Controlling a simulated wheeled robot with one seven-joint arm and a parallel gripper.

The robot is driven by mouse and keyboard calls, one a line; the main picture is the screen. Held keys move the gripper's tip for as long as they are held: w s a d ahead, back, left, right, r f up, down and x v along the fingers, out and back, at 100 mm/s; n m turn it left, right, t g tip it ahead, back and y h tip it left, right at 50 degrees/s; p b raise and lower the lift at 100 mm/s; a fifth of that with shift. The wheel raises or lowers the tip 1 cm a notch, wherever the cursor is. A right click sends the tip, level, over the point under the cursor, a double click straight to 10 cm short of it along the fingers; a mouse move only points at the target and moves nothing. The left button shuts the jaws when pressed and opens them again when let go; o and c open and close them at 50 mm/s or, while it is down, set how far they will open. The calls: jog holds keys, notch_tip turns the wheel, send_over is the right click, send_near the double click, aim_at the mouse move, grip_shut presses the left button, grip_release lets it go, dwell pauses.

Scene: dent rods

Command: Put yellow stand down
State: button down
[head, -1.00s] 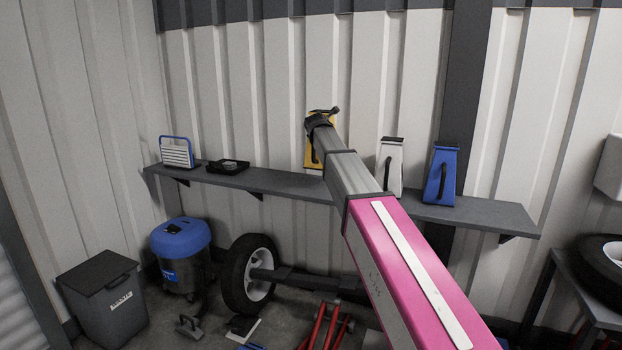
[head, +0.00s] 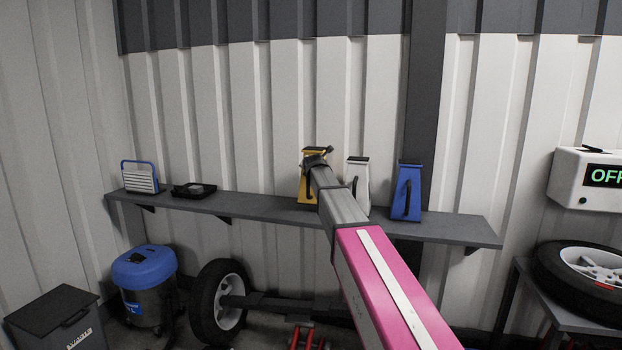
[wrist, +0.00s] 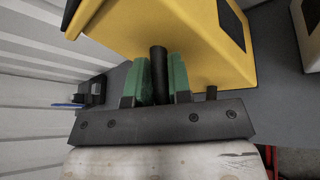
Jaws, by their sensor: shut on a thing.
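The yellow stand (head: 306,187) is at the wall shelf in the head view, left of a white stand (head: 358,179) and a blue stand (head: 408,190). My arm partly hides it. In the wrist view the yellow stand (wrist: 205,45) fills the top, with its black handle (wrist: 158,72) between the green fingers. My gripper (wrist: 160,80) is shut on that handle. The grey shelf (head: 265,209) is behind and below the stand. I cannot tell whether the stand's base touches the shelf.
A blue-framed box (head: 140,177) and a black tray (head: 193,190) stand on the shelf's left part. Bare shelf lies between the tray and the yellow stand. A white stand edge (wrist: 308,35) shows in the wrist view. A wheel (head: 220,302) and a blue-lidded vacuum (head: 145,275) are below.

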jog(key=shift+f, duration=1.8)
jog(key=c, duration=1.1)
grip_release()
jog(key=shift+f, duration=0.15)
jog(key=shift+o, duration=0.2)
jog(key=v, duration=1.2)
